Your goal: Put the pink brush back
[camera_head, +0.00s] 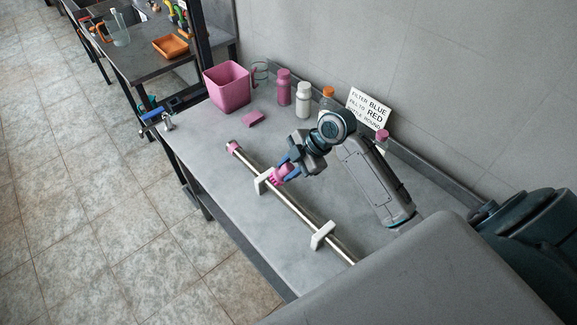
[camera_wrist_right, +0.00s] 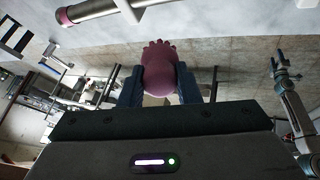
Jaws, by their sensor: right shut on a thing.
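The pink brush (camera_head: 280,174) is a small rounded pink piece with a bumpy end. My right gripper (camera_head: 285,170) is shut on it above the grey table, near the far white support of the steel tube. In the right wrist view the brush (camera_wrist_right: 160,72) sits between the two dark fingers, its bumpy end pointing away from the gripper. The fingers hide part of its sides. My left gripper is out of the head view; what looks like it (camera_wrist_right: 287,66) shows small at the right of the right wrist view, its jaws unclear.
A steel tube (camera_head: 292,206) with a pink end rests on white supports. A pink bucket (camera_head: 227,87), a pink sponge (camera_head: 252,118), a pink bottle (camera_head: 284,88), a white bottle (camera_head: 303,99) and a sign (camera_head: 369,107) stand toward the wall. The table's left front is clear.

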